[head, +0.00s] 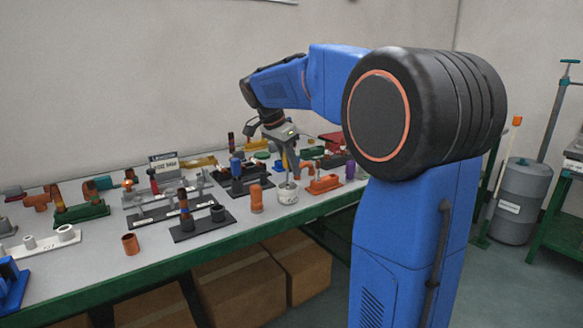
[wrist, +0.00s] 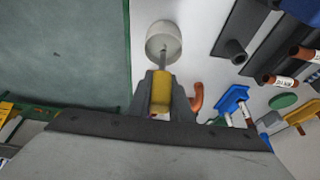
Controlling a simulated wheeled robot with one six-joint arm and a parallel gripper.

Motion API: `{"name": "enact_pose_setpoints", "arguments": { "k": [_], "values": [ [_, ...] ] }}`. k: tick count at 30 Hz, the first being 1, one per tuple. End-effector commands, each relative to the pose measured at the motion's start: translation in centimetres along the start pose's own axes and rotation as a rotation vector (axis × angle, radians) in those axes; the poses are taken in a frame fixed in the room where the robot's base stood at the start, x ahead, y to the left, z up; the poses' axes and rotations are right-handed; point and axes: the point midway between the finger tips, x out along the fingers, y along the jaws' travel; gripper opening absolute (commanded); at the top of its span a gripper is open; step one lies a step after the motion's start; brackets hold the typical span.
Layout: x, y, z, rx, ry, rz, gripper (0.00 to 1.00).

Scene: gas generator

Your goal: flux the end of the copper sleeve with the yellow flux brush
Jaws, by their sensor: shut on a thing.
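My gripper (head: 291,172) is above the right part of the bench, pointing down. In the wrist view my gripper (wrist: 161,82) is shut on the yellow handle of the flux brush (wrist: 161,94). The brush's thin shaft runs to a round white pot (wrist: 152,46), and its tip is at or inside the pot. In the head view the white pot (head: 288,194) stands directly below my fingers. A short orange-copper cylinder (head: 257,198) stands just left of the pot. A darker hollow copper piece (head: 130,244) stands near the front edge. I cannot tell which is the sleeve.
Dark racks with upright fittings (head: 200,222) stand left of the pot. An orange block (head: 323,184) is close on its right. A copper elbow (wrist: 197,97) lies near the gripper in the wrist view.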

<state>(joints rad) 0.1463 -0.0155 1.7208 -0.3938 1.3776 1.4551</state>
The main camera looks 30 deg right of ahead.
Motion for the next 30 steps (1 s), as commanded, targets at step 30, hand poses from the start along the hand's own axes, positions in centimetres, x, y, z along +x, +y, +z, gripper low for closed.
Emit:
{"name": "enact_pose_setpoints", "arguments": {
  "k": [30],
  "values": [
    [-5.0, 0.0, -2.1, 0.000, 0.000, 0.000, 0.02]
  ]
}}
